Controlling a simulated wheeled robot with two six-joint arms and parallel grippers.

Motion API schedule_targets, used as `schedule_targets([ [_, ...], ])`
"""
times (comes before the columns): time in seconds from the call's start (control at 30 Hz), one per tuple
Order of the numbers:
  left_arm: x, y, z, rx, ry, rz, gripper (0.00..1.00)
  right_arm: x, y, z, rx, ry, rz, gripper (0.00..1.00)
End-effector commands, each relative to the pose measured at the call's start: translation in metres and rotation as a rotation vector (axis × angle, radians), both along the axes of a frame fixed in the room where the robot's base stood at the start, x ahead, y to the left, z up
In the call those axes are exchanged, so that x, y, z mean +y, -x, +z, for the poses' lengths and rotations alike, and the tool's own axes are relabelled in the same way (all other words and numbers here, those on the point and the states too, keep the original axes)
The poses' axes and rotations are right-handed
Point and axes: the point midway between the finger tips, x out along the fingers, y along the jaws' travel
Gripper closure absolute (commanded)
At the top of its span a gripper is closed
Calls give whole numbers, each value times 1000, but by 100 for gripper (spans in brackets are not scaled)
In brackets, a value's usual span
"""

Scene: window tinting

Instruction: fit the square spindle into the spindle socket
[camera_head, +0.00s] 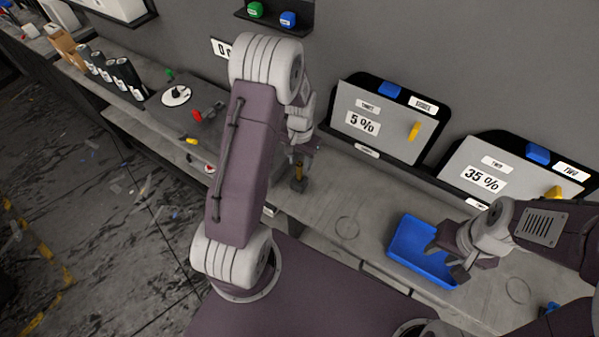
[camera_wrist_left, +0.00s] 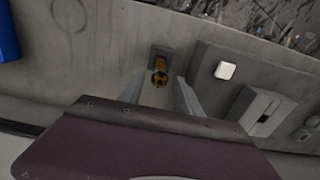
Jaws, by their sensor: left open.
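A small brass-coloured upright piece (camera_head: 298,183), which looks like the square spindle, stands on the grey bench below my left gripper (camera_head: 299,158). It also shows in the left wrist view (camera_wrist_left: 160,73), with a dark square block (camera_wrist_left: 161,50) at its far end. My left gripper (camera_wrist_left: 159,88) is open, with one finger on each side of the brass piece; I cannot tell whether they touch it. I cannot make out the spindle socket for certain. My right gripper (camera_head: 453,262) is open and empty above the blue tray.
The blue tray (camera_head: 408,240) lies on the bench at the right. Two tint panels, 5 % (camera_head: 385,120) and 35 % (camera_head: 508,172), stand against the wall. A grey block with a white square (camera_wrist_left: 225,70) sits beside the brass piece. Dark bottles (camera_head: 122,76) stand far left.

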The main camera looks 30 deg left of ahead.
Motion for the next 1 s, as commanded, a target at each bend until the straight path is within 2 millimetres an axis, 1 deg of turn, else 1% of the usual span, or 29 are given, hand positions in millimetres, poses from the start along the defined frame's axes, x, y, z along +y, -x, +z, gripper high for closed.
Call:
schedule_targets([
  [0.03,0,4,-6,8,1,1,59,0,0,7,0,0,0,64],
  [0.1,0,7,-19,10,2,1,59,0,0,12,0,0,0,64],
  [0.2,1,6,-37,7,1,0,59,0,0,14,0,0,0,64],
  [0.23,1,6,-40,4,1,0,59,0,0,14,0,0,0,64],
  [0.33,1,5,-45,3,1,0,59,0,0,14,0,0,0,64],
  [0.5,1,5,-45,2,1,0,59,0,0,13,0,0,0,64],
  [0.57,1,5,-45,2,1,0,76,0,0,13,0,0,0,64],
  [0.6,1,5,-45,2,1,0,87,0,0,13,0,0,0,64],
  [0.63,1,5,-45,2,1,0,95,0,0,13,0,0,0,64],
  [0.67,1,5,-45,2,1,0,100,0,0,13,0,0,0,64],
  [1.0,1,5,-44,1,0,0,100,0,0,13,0,0,0,64],
])
